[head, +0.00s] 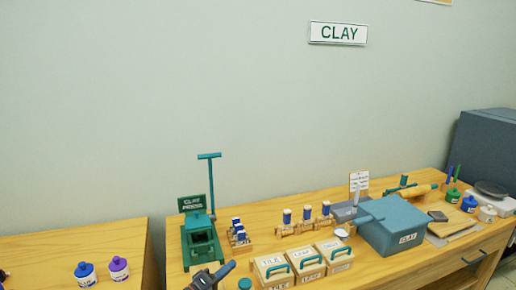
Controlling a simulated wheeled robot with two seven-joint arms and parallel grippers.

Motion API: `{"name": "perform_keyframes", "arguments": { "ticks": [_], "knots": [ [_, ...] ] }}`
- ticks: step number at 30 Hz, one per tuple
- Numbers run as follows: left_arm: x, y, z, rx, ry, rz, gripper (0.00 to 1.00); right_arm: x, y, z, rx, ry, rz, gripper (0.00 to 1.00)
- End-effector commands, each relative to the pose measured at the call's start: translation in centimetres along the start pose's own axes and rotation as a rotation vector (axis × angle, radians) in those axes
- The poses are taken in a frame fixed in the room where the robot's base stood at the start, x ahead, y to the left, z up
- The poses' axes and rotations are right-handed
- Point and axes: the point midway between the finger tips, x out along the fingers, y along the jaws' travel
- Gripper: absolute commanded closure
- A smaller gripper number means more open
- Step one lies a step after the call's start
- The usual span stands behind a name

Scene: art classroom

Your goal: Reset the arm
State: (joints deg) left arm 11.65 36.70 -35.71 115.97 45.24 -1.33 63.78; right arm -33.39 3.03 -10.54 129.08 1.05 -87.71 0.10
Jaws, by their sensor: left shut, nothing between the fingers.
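My left gripper (229,266) shows at the bottom edge of the head view, dark grey, with its tip pointing up and to the right. It is shut and holds nothing. It is in front of the green clay press (199,256) and left of a small green-topped jar (244,284). Most of my left arm is cut off by the lower edge of the picture. My right gripper is not in view.
Wooden boxes with teal handles (305,266) stand right of the gripper. Further right are a blue-grey CLAY box (396,226), a rolling pin (414,191) and jars.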

Motion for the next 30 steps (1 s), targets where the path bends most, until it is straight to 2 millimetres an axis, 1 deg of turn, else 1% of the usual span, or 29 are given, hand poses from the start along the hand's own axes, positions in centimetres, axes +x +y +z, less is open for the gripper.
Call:
{"name": "perform_keyframes", "arguments": {
  "ticks": [1, 5, 11, 16, 19, 22, 26, 29, 30],
  "knots": [
    [-0.1, -0.1, 0.7, 0.009, -0.006, -0.011, 1.0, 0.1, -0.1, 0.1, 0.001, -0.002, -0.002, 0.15],
    [-0.4, -0.5, 1.7, 0.045, -0.017, -0.041, 1.0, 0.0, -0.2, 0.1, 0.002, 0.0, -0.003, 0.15],
    [-1.2, -1.2, 3.8, 0.116, -0.041, -0.104, 1.0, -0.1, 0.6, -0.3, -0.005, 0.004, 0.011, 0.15],
    [-2.4, -2.1, 6.0, 0.2, -0.071, -0.182, 1.0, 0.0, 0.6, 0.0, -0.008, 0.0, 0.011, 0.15],
    [-3.5, -2.9, 7.5, 0.264, -0.095, -0.245, 1.0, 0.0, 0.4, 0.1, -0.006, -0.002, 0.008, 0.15],
    [-5.2, -3.8, 9.3, 0.346, -0.13, -0.335, 1.0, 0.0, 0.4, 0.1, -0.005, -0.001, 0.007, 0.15],
    [-8.5, -5.3, 11.4, 0.466, -0.191, -0.481, 1.0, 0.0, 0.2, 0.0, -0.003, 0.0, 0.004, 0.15],
    [-11.6, -6.4, 12.8, 0.548, -0.249, -0.601, 1.0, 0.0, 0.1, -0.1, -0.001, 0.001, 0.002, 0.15],
    [-12.9, -6.9, 13.3, 0.577, -0.275, -0.65, 1.0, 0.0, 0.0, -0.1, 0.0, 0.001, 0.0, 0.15]
  ]
}}
